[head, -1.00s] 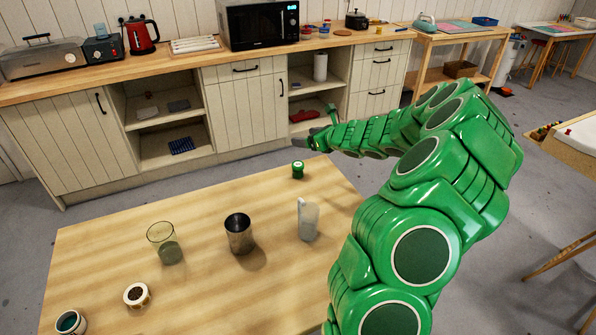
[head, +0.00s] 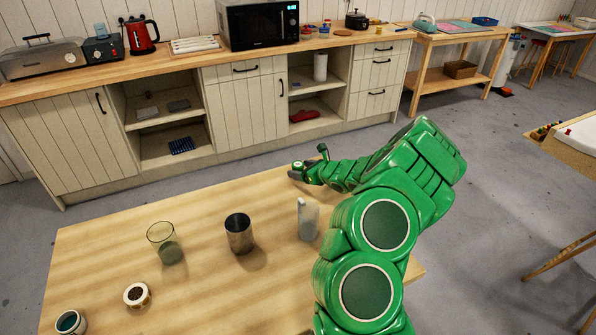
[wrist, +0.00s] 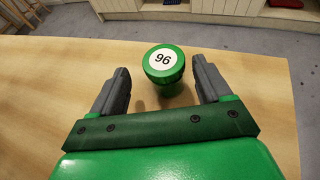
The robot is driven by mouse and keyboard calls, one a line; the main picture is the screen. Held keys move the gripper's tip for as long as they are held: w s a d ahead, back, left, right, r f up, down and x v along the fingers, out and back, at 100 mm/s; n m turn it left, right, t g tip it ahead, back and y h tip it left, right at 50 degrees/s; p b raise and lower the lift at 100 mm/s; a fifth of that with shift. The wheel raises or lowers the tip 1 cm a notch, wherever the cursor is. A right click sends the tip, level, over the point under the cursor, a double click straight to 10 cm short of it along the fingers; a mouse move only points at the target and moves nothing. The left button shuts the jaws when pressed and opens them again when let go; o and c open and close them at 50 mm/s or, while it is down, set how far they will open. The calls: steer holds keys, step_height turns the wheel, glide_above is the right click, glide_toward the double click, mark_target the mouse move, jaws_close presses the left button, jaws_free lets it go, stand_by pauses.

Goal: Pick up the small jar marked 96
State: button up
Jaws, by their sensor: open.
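The small green jar (wrist: 163,66) has a white round label reading 96 on its lid. In the wrist view it stands upright between and slightly beyond the two grey fingers of my gripper (wrist: 160,88), with a gap on each side. In the head view the jar (head: 297,164) is at the far right part of the table, partly hidden by my gripper (head: 299,172). My gripper is open and low over the table, around the jar.
A counter runs behind.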

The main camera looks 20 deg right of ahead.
mark_target(294, 168)
steer(key=shift+w+a+f, duration=0.1)
steer(key=shift+w+f, duration=0.3)
steer(key=shift+w, duration=0.2)
steer(key=shift+w+a+f, duration=0.1)
steer(key=shift+w+f, duration=0.25)
steer(key=shift+w, duration=0.2)
steer(key=shift+x, duration=1.3)
steer(key=shift+d, duration=0.1)
steer(key=c, duration=1.1)
steer(key=shift+r, duration=0.1)
